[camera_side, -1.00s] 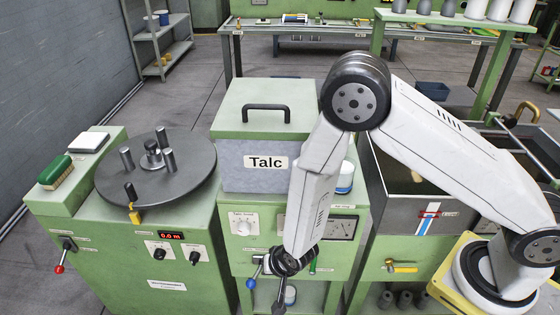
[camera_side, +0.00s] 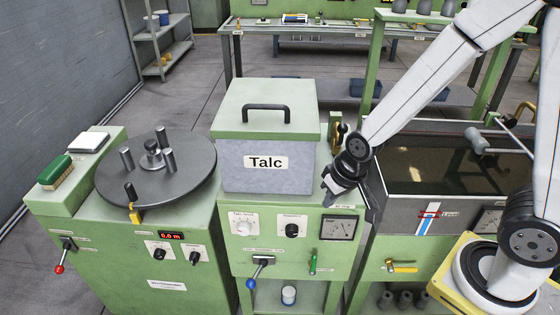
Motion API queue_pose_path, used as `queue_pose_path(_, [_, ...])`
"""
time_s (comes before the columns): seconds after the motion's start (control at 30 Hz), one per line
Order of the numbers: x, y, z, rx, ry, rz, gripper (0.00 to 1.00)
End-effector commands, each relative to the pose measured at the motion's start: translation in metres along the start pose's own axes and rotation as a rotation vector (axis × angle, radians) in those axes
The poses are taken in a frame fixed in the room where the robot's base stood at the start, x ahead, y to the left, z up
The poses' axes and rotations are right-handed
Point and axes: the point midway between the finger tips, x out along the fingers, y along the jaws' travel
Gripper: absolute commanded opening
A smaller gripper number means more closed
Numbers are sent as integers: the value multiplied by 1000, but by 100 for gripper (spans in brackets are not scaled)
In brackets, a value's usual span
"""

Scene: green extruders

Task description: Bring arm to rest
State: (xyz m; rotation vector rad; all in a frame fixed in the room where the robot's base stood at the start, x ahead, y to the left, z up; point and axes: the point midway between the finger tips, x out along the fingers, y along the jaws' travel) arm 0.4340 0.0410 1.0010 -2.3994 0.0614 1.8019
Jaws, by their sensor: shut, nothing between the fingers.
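My gripper (camera_side: 328,196) is at the lower end of my white arm, just right of the Talc box (camera_side: 262,165) and above the right edge of the green cabinet (camera_side: 283,228). It is small and dark in this view, and it is shut with nothing held. It points down and left. The Talc box has its green lid on, with a black handle on top. I cannot tell whether the gripper touches the cabinet.
A dark round turntable (camera_side: 180,180) with several upright pegs stands at left. A water tank (camera_side: 445,160) lies right of the gripper. Below the gripper are a gauge (camera_side: 338,228) and a blue-knobbed lever (camera_side: 258,268). A green shelf stands behind.

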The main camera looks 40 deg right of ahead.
Motion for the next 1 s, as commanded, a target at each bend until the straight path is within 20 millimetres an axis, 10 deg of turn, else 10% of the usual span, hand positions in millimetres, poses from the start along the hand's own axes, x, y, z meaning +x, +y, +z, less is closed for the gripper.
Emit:
queue_pose_path(0.33, [-41, 39, 23, -121, -44, 49, 0])
queue_pose_path(1.0, [-45, 43, 27, -137, -53, 56, 0])
